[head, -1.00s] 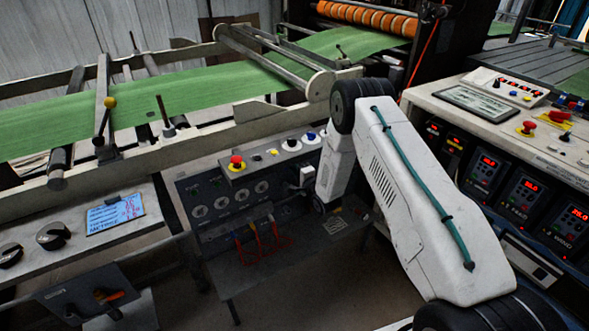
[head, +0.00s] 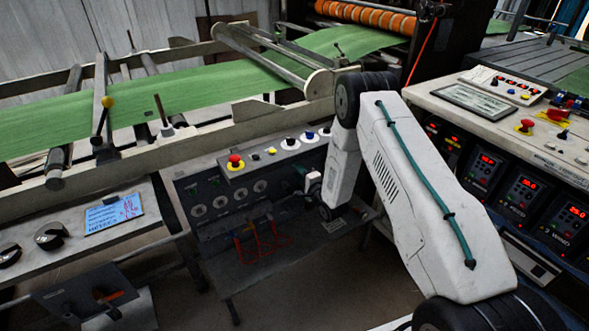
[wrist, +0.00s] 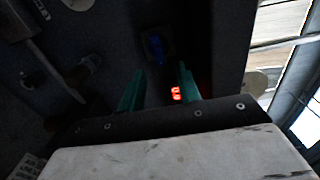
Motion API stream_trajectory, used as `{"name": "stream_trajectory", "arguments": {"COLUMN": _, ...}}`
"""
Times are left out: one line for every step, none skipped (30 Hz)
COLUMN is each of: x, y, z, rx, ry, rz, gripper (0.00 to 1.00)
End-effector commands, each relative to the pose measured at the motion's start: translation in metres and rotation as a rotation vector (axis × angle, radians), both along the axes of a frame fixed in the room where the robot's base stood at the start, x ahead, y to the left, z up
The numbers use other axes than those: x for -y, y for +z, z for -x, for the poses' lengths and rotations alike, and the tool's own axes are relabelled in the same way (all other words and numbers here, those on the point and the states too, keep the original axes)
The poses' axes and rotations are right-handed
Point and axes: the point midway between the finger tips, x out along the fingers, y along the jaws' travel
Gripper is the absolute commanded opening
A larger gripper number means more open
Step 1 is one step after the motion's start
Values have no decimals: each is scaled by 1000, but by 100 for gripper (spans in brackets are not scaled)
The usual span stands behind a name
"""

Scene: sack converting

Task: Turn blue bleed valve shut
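The blue valve (wrist: 157,47) shows as a small, dark blue shape on a dark panel face in the wrist view. It is dimly lit, so its handle angle cannot be read. My gripper (wrist: 157,76) has two teal fingers, spread apart with a gap between them. The valve lies just beyond the fingertips, roughly in line with the gap, and nothing is seen held. In the head view my gripper (head: 297,174) is small and partly hidden by my wrist, close to the dark control panel (head: 210,187). I cannot make out the valve in the head view.
The panel's top ledge carries a red button (head: 235,160) and several small knobs. A red wire-like guard (head: 262,243) is below. A green web (head: 190,88) runs behind. A console with red displays (head: 487,160) stands right of my arm.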

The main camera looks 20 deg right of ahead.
Motion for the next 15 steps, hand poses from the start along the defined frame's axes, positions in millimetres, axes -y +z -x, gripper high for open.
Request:
{"name": "stream_trajectory", "arguments": {"x": 3, "y": 0, "z": 9, "rx": -1, "ry": -1, "rz": 0, "gripper": 34}}
{"name": "stream_trajectory", "arguments": {"x": 4, "y": 0, "z": 13, "rx": -1, "ry": -1, "rz": 0, "gripper": 34}}
{"name": "stream_trajectory", "arguments": {"x": 5, "y": 0, "z": 19, "rx": 0, "ry": 0, "rz": 0, "gripper": 34}}
{"name": "stream_trajectory", "arguments": {"x": 6, "y": 0, "z": 23, "rx": -1, "ry": 0, "rz": 0, "gripper": 34}}
{"name": "stream_trajectory", "arguments": {"x": 7, "y": 0, "z": 26, "rx": -1, "ry": 0, "rz": 0, "gripper": 34}}
{"name": "stream_trajectory", "arguments": {"x": 8, "y": 0, "z": 29, "rx": -1, "ry": 0, "rz": 0, "gripper": 34}}
{"name": "stream_trajectory", "arguments": {"x": 9, "y": 0, "z": 32, "rx": 0, "ry": 0, "rz": 0, "gripper": 34}}
{"name": "stream_trajectory", "arguments": {"x": 9, "y": 0, "z": 33, "rx": 0, "ry": 0, "rz": 0, "gripper": 34}}
{"name": "stream_trajectory", "arguments": {"x": 10, "y": 0, "z": 35, "rx": 1, "ry": -1, "rz": 0, "gripper": 34}}
{"name": "stream_trajectory", "arguments": {"x": 10, "y": 0, "z": 36, "rx": 1, "ry": 0, "rz": 0, "gripper": 34}}
{"name": "stream_trajectory", "arguments": {"x": 10, "y": 0, "z": 36, "rx": 1, "ry": 0, "rz": 0, "gripper": 34}}
{"name": "stream_trajectory", "arguments": {"x": 10, "y": 0, "z": 36, "rx": 1, "ry": 0, "rz": 0, "gripper": 34}}
{"name": "stream_trajectory", "arguments": {"x": 10, "y": 0, "z": 36, "rx": 1, "ry": 0, "rz": 0, "gripper": 34}}
{"name": "stream_trajectory", "arguments": {"x": 10, "y": 0, "z": 36, "rx": 1, "ry": 0, "rz": 0, "gripper": 34}}
{"name": "stream_trajectory", "arguments": {"x": 10, "y": 0, "z": 36, "rx": 1, "ry": 0, "rz": 0, "gripper": 34}}
